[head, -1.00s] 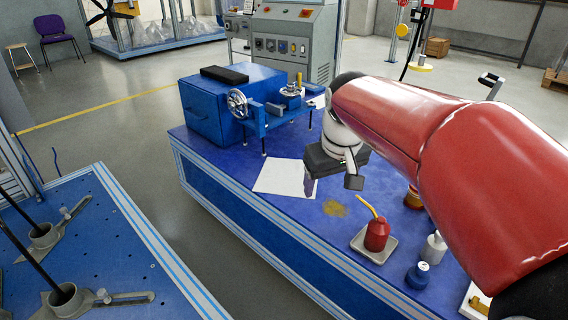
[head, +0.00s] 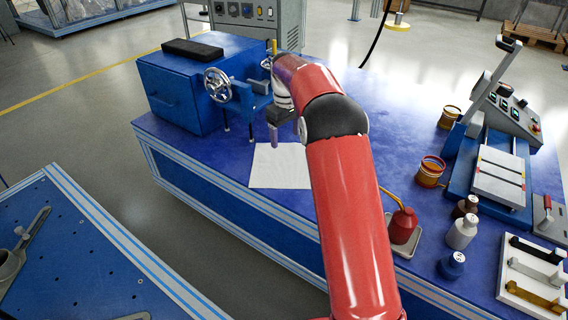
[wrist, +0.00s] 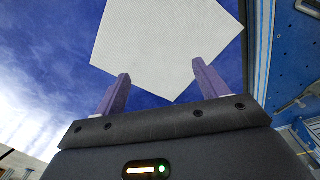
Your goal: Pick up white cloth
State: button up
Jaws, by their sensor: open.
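The white cloth (head: 276,170) lies flat on the blue workbench, in front of the blue vise-like machine, with its right edge beside my red arm. In the wrist view the white cloth (wrist: 165,40) lies beyond my fingertips, and the lower corner reaches between them. My gripper (wrist: 160,69) is open, with two purple fingers spread apart and nothing between them. In the head view my gripper (head: 272,140) hangs over the cloth's far edge, partly hidden by my arm. The gap between fingers and cloth is hard to judge.
A blue machine with a handwheel (head: 217,85) and a blue box (head: 185,90) stand close behind the cloth. A red oil can (head: 402,226), bottles (head: 462,232) and a tin (head: 430,172) stand to the right. The bench's front edge (head: 220,200) is near the cloth.

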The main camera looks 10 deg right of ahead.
jog(key=b, duration=0.7)
send_over(285, 164)
notch_tip(285, 164, down, 7)
jog(key=shift+f, duration=1.2)
grip_shut()
notch_tip(285, 164, up, 21)
jog(key=p, duration=1.1)
jog(key=shift+p, duration=0.4)
